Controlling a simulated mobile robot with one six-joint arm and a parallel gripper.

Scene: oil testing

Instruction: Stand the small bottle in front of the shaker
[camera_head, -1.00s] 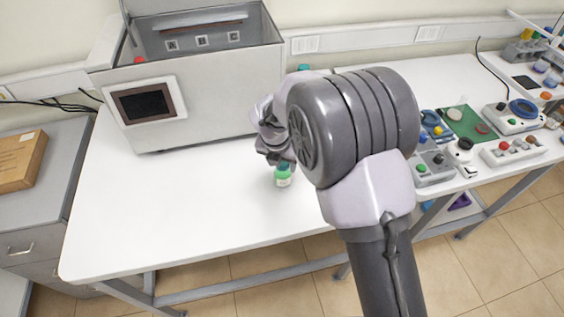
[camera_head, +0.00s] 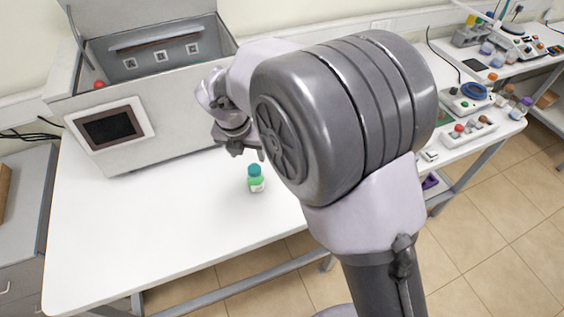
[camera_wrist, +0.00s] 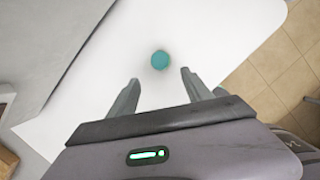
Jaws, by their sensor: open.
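The small bottle (camera_head: 256,180) has a teal cap and a green and white label. It stands upright on the white table, in front of the grey box-shaped machine with a screen, the shaker (camera_head: 170,130). In the wrist view the bottle's cap (camera_wrist: 160,60) shows from above, just beyond and between my fingertips. My gripper (camera_wrist: 155,85) is open and empty, with its two fingers apart. In the head view my gripper (camera_head: 250,152) is above and behind the bottle, partly hidden by my arm. The bottle stands free, with no finger visibly touching it.
The white table (camera_head: 130,225) is clear around the bottle and to the front left. Its front edge is a short way before the bottle. Switch boxes (camera_head: 470,130) and small instruments crowd the right side. A grey cabinet (camera_head: 20,215) stands at the left.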

